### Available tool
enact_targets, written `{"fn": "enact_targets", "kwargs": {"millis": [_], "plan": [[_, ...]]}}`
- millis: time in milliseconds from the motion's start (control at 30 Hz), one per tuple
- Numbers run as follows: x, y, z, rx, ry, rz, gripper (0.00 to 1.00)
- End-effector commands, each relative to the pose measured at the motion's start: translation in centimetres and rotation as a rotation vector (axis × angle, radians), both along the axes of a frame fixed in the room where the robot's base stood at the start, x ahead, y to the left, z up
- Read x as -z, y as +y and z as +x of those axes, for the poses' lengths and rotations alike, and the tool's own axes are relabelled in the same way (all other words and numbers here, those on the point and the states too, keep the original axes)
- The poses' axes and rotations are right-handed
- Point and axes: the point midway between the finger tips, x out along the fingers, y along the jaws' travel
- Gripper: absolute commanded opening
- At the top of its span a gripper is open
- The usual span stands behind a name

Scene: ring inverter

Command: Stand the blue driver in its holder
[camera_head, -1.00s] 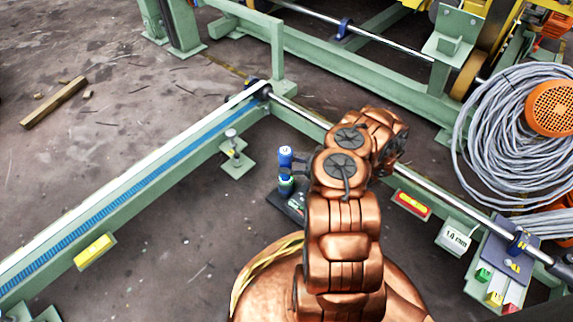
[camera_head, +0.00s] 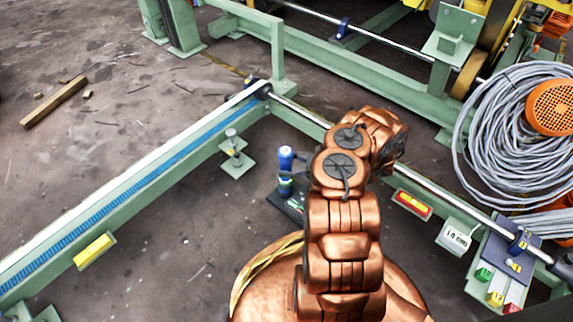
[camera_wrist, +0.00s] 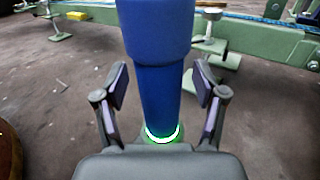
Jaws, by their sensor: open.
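The blue driver (camera_wrist: 157,70) stands upright between the two open fingers of my gripper (camera_wrist: 163,95) in the wrist view, with a gap on each side. Its lower end sits at a green ring with a white rim (camera_wrist: 163,134), which appears to be its holder. In the head view the blue driver (camera_head: 286,158) stands upright in the green holder (camera_head: 286,187) on a dark base plate (camera_head: 283,203), just left of my copper arm. In that view my arm hides the gripper.
A green frame with a blue strip (camera_head: 150,176) runs along the left. A steel rod (camera_head: 440,194) runs behind my arm to the right. A grey cable coil (camera_head: 500,125) lies at the right. The dark floor (camera_head: 170,250) at left front is clear.

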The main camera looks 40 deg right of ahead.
Motion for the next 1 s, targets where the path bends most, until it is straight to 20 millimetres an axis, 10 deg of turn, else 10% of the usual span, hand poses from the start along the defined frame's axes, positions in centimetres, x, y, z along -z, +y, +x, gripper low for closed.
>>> {"fn": "enact_targets", "kwargs": {"millis": [1000], "plan": [[-8.0,-0.1,0.1,0.001,-0.003,-0.001,0.7]]}}
